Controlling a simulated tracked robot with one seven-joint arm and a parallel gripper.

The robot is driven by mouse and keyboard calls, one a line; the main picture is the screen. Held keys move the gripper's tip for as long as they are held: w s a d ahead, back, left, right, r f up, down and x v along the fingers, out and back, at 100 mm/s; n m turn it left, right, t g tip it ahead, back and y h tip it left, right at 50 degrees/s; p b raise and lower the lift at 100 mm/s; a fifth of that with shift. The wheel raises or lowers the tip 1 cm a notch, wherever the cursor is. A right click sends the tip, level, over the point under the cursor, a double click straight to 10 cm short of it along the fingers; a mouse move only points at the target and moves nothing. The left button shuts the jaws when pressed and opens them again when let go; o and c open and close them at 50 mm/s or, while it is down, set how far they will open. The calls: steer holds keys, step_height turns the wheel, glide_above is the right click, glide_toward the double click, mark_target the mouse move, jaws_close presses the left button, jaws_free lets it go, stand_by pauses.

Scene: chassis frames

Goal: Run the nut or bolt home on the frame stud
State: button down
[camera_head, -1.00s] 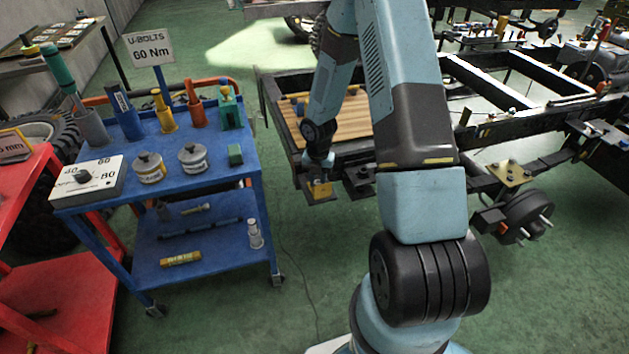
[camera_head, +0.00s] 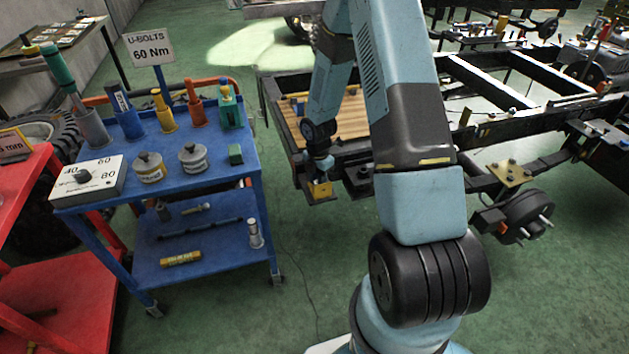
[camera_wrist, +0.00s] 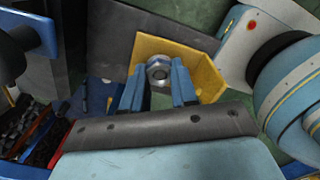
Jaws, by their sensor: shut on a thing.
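A steel nut (camera_wrist: 158,73) sits between the two blue fingertips of my gripper (camera_wrist: 159,84) in the wrist view. The fingers are shut on it from both sides. The nut is in front of the yellow bracket (camera_wrist: 208,72), close to its inner corner. The stud is not clearly visible, and I cannot tell how far the nut is on it. In the head view the yellow bracket (camera_head: 319,190) is at the near corner of the dark chassis frame (camera_head: 452,147). My gripper (camera_head: 323,168) is just above it, too small there to show the fingers.
A blue trolley (camera_head: 258,190) with coloured tool holders and a torque dial box (camera_head: 88,180) stands to the left, under a "U-BOLTS 60 Nm" sign (camera_head: 149,47). A red bench (camera_head: 28,200) is at far left. Green floor (camera_head: 290,315) is clear between trolley and frame.

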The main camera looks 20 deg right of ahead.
steer(key=m, duration=0.4)
steer(key=shift+m, duration=1)
steer(key=m, duration=0.6)
